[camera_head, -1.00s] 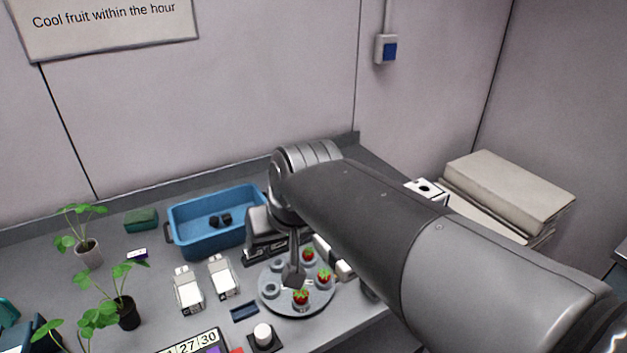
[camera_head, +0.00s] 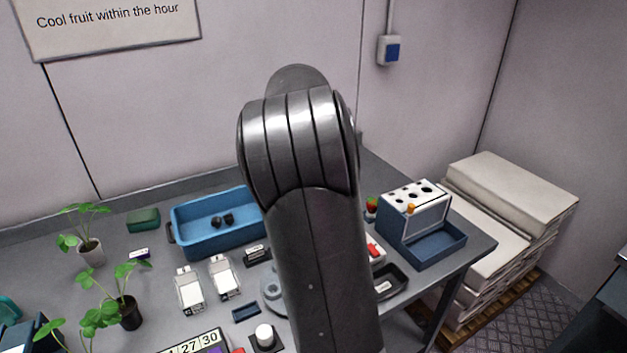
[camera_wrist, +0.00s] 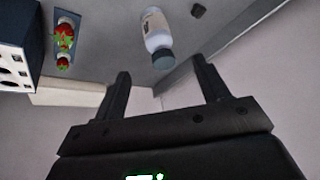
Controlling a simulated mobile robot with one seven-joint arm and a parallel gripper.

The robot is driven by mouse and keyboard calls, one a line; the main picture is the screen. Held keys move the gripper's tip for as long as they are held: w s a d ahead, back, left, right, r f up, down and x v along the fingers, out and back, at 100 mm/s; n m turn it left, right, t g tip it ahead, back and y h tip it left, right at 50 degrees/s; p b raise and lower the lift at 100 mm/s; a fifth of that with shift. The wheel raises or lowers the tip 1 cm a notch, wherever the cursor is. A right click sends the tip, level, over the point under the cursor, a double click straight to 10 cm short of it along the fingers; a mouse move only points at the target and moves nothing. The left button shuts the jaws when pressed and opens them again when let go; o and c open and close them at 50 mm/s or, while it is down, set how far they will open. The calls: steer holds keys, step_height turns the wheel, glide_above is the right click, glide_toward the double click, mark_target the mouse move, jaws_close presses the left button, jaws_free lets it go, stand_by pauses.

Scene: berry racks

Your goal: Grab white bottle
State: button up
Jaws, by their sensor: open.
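A white bottle (camera_wrist: 156,28) with a grey cap and a label shows at the top middle of the wrist view, on the grey table top near its back edge. My gripper (camera_wrist: 163,82) is open and empty. Its two dark fingers are apart, and the bottle appears beyond the gap between their tips, not touching them. In the head view my arm hides the gripper, and I cannot see the bottle.
A white and blue box with holes (camera_head: 416,203) stands on the table's right, with strawberries (camera_wrist: 65,45) beside it in the wrist view. A blue tub (camera_head: 215,240), white cartons (camera_head: 189,290) and potted plants (camera_head: 128,312) occupy the left. Stacked slabs (camera_head: 512,190) stand right of the table.

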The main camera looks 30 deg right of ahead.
steer(key=w+d+f+h, duration=0.1)
steer(key=w+d+f, duration=0.6)
steer(key=f, duration=0.4)
steer(key=shift+w+d+f+m, duration=0.15)
steer(key=shift+w+f+m, duration=0.15)
steer(key=shift+w, duration=0.6)
steer(key=shift+c, duration=0.2)
jaws_close()
